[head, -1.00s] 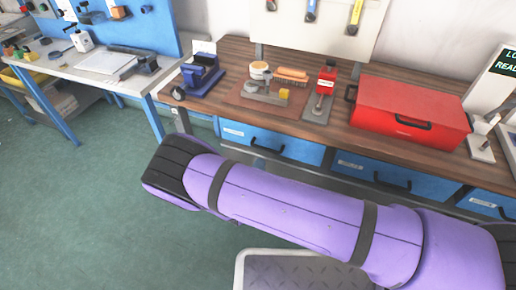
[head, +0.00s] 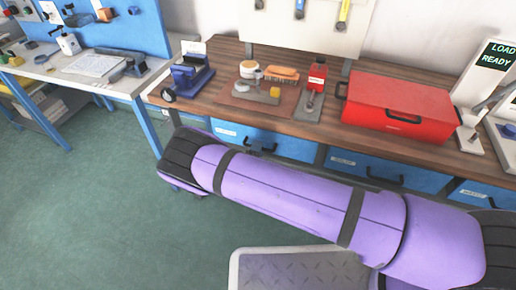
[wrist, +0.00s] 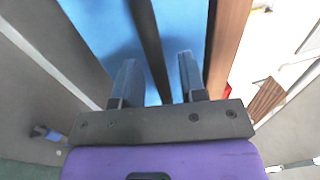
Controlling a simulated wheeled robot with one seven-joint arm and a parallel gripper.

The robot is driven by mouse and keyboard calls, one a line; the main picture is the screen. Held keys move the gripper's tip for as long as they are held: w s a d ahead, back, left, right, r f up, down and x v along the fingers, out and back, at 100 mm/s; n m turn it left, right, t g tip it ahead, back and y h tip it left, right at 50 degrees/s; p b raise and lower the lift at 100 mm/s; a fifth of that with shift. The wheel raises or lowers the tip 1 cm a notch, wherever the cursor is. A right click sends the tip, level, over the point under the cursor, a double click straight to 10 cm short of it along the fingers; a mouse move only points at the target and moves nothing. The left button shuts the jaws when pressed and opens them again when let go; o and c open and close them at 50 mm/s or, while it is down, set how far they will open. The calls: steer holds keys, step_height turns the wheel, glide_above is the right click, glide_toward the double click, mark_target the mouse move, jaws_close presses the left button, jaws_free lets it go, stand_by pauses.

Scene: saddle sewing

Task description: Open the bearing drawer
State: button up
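A row of blue drawers sits under the bench top in the head view. The left drawer (head: 290,146), the middle drawer (head: 412,180) and the right drawer (head: 470,191) have dark handles and small labels. The left and middle labels are too small to read, so I cannot tell which is the bearing drawer. All three look closed. In the wrist view my gripper (wrist: 157,58) is open. Its fingers point at a blue face (wrist: 105,25), with a dark handle-like bar (wrist: 147,28) running between them. I cannot tell whether they touch it.
A second bench (head: 100,80) stands left. Green floor (head: 110,200) is clear at left.

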steer(key=shift+w+d, duration=0.1)
steer(key=shift+w, duration=0.2)
jaws_close()
steer(key=shift+s, duration=0.15)
steer(key=r+v, duration=0.2)
steer(key=v, duration=0.9)
steer(key=s+r+v, duration=0.1)
steer(key=r+v, duration=0.1)
steer(key=v, duration=1)
steer(key=shift+s+a+r, duration=0.2)
steer(key=shift+s+r, duration=0.05)
jaws_free()
